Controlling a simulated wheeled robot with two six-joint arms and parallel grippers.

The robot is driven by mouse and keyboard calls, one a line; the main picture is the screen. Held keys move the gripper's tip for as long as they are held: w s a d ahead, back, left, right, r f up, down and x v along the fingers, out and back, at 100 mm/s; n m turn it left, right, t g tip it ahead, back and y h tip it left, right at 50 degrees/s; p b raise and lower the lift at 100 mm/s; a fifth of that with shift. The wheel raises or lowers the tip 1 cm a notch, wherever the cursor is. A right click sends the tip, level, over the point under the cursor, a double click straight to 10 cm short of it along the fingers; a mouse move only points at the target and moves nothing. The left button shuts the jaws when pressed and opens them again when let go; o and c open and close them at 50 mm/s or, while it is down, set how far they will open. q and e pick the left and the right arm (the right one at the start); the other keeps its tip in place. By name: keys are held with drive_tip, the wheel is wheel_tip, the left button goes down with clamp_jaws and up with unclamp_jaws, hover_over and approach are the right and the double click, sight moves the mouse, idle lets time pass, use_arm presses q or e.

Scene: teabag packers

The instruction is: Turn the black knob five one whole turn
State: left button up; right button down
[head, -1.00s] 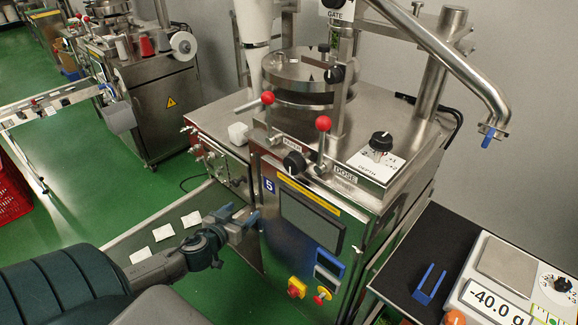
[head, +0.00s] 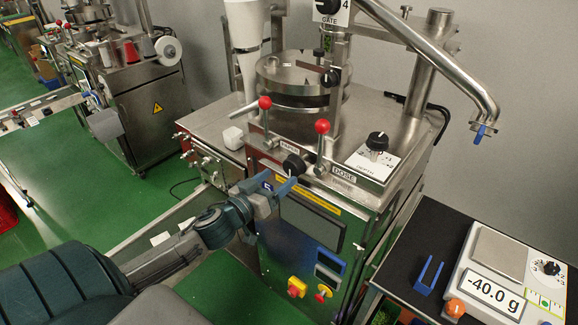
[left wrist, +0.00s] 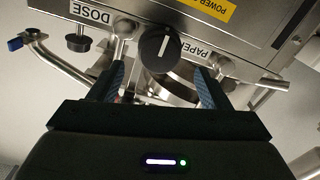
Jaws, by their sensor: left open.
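The black knob (head: 293,164) with a pale pointer line sits on the front edge of the steel machine marked 5, between the PAPER and DOSE labels. In the left wrist view the knob (left wrist: 160,48) shows just beyond the fingertips, roughly midway between them, with its pointer line upright. My left gripper (head: 271,182) is open and empty in front of the machine, just below and left of the knob. Its blue fingers (left wrist: 160,80) point at the knob with a gap on each side; I see no contact. My right gripper is not in view.
Red-tipped levers (head: 322,127) flank the knob closely. Another black knob, marked DEPTH (head: 377,141), is on the machine's top. A dark screen (head: 310,222) and push buttons (head: 296,287) sit below. A scale (head: 490,270) and a blue holder (head: 428,276) stand on the right table.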

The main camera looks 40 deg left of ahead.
sight(290, 169)
use_arm(q)
drive_tip(key=w+p, duration=0.1)
drive_tip(key=w, duration=0.2)
drive_tip(key=shift+w+d+r, duration=0.1)
drive_tip(key=shift+w+d, duration=0.05)
drive_tip(key=shift+w, duration=0.25)
drive_tip(key=shift+w+d, duration=0.1)
drive_tip(key=shift+w, duration=0.85)
drive_tip(key=c, duration=1)
